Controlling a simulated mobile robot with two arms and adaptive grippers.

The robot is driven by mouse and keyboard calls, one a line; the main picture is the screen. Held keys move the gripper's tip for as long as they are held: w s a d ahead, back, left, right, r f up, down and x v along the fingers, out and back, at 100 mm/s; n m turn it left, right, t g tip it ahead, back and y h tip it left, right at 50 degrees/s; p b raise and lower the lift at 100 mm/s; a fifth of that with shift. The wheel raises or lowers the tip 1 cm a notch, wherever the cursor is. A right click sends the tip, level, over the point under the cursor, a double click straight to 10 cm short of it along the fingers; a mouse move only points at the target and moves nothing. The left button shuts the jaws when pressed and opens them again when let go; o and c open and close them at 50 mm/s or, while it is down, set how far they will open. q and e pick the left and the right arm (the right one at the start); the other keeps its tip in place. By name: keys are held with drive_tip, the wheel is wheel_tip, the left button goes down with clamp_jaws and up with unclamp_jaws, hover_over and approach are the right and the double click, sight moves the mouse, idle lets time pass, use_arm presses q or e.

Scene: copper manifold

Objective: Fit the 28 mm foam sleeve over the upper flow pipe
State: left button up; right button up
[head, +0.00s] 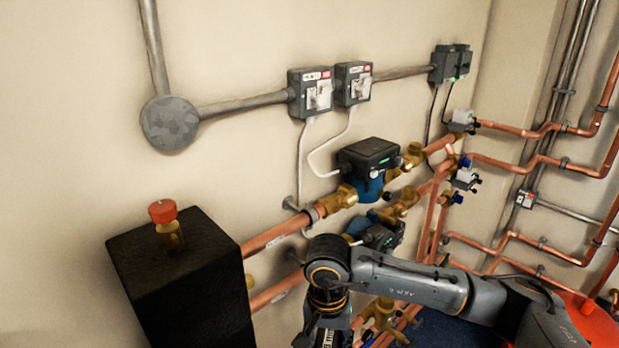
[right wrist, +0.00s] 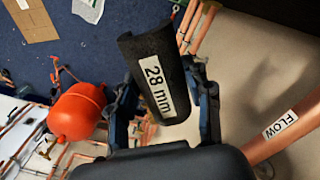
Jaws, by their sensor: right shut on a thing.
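My right gripper (right wrist: 162,78) is shut on a black foam sleeve (right wrist: 148,45) with a white "28 mm" label, seen in the right wrist view. The sleeve lies between the two fingers, its far end sticking out beyond them. A copper pipe (right wrist: 292,122) labelled "FLOW" passes to the right of the gripper, apart from the sleeve in that picture. In the head view the upper copper pipe (head: 275,234) runs from the black block to the pump valve. My right arm reaches in below it; its fingers and the sleeve are out of that picture. My left gripper is not in view.
A black block (head: 183,290) with a red-capped brass fitting (head: 166,225) stands at the left end of the pipes. A pump (head: 369,165) with valves sits on the upper line. Lower pipes run beneath. A red vessel (right wrist: 77,112) shows in the wrist view.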

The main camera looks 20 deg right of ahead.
drive_tip(key=w+r+m+p, duration=0.2)
drive_tip(key=r+m+p, duration=0.1)
drive_tip(key=r, duration=0.7)
drive_tip(key=w+r+m+p, duration=0.2)
drive_tip(key=r+p, duration=0.1)
drive_tip(key=r, duration=0.8)
wheel_tip(320, 180, up, 4)
drive_tip(key=m+p, duration=0.2)
drive_tip(key=p, duration=0.2)
hover_over(281, 226)
drive_tip(key=shift+s+f, duration=0.1)
drive_tip(key=shift+f, duration=0.4)
drive_tip(key=shift+f+b, duration=0.7)
drive_tip(key=shift+f, duration=0.2)
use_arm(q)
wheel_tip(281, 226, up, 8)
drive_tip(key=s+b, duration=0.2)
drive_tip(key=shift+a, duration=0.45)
use_arm(e)
drive_tip(key=shift+f, duration=1.35)
use_arm(q)
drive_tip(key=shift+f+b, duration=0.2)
drive_tip(key=shift+b, duration=0.15)
use_arm(e)
drive_tip(key=shift+f, duration=0.25)
